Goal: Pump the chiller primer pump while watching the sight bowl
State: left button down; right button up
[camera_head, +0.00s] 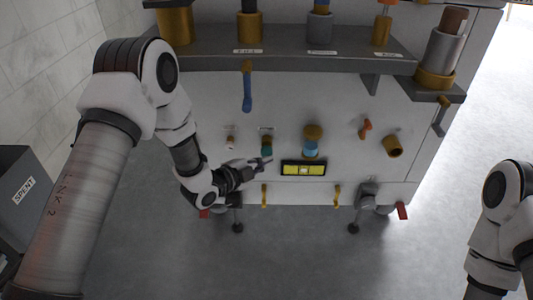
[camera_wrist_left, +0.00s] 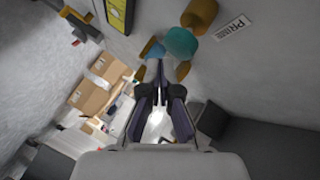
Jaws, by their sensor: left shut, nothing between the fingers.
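The primer pump looks like the teal bulb (camera_head: 266,149) under a brass collar on the white front panel; it also shows in the wrist view (camera_wrist_left: 181,42) beside a partly readable "PRIM" label (camera_wrist_left: 231,27). My left gripper (camera_head: 266,161) is just below the bulb, its dark fingers shut and empty. In the wrist view its fingertips (camera_wrist_left: 161,66) sit just under the bulb; I cannot tell whether they touch. The sight bowl appears to be the blue clear bowl (camera_head: 311,148) with a brass top, right of the pump. My right gripper is out of view.
A yellow display (camera_head: 303,169) is right of the gripper. A blue-handled lever (camera_head: 247,92) hangs above the pump under a grey shelf (camera_head: 290,62). Brass handles (camera_head: 337,196) stick out lower down. A grey "SPENT" bin (camera_head: 22,190) stands left. The floor in front is clear.

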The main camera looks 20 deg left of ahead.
aim_at(268, 153)
pick_arm(q)
jog(key=shift+w, duration=0.15)
jog(key=shift+w+a, duration=0.1)
jog(key=shift+w, duration=0.15)
jog(key=shift+w+a, duration=0.2)
jog(key=shift+w, duration=0.4)
jog(key=shift+w+a, duration=0.15)
jog(key=shift+w, duration=0.4)
dwell(1.3)
jog(key=shift+s, duration=0.1)
jog(key=s, duration=0.1)
jog(key=s+d+p, duration=0.1)
jog(key=s, duration=0.1)
dwell(0.6)
